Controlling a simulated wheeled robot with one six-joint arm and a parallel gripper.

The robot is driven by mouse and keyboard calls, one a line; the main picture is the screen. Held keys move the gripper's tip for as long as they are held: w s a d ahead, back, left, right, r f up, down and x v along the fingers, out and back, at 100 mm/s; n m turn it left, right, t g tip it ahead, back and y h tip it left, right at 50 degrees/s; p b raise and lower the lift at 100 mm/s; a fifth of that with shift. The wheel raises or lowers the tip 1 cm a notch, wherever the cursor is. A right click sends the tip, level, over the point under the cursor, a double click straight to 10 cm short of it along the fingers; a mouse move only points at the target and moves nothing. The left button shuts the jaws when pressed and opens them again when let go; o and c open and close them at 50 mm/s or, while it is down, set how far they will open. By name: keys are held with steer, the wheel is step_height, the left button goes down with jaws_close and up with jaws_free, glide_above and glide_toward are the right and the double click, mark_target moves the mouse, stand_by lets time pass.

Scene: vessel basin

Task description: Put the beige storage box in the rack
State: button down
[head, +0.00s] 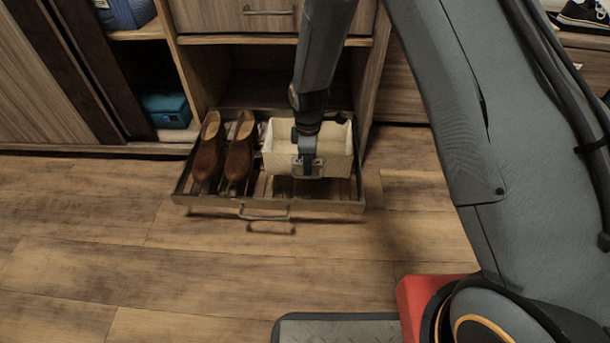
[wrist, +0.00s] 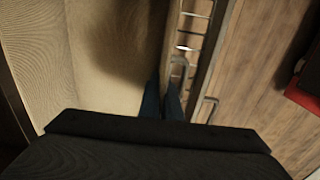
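The beige storage box (head: 335,163) is an open, empty-looking box within the right part of the pulled-out rack (head: 327,206), beside the shoes. I cannot tell whether its base rests on the bars. My gripper (head: 307,168) points down at the box's front wall, with a blue finger in front of it. In the wrist view, the two dark blue fingers (wrist: 162,92) sit close together on either side of the wall's top edge, shut on it. The box's pale inside (wrist: 115,55) fills the left of that view, and the rack's metal bars (wrist: 190,32) show to the right.
Brown shoes (head: 223,150) stand in the rack's left part. The rack has a front handle (head: 264,216). A closed drawer (head: 235,15) is above, with cabinet sides close around. A teal case (head: 167,109) is in the left compartment. The wooden floor (head: 190,270) in front is clear.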

step_height(320, 180, down, 4)
steer(key=shift+f+b, duration=0.1)
steer(key=shift+b, duration=0.8)
steer(key=c, duration=2)
jaws_free()
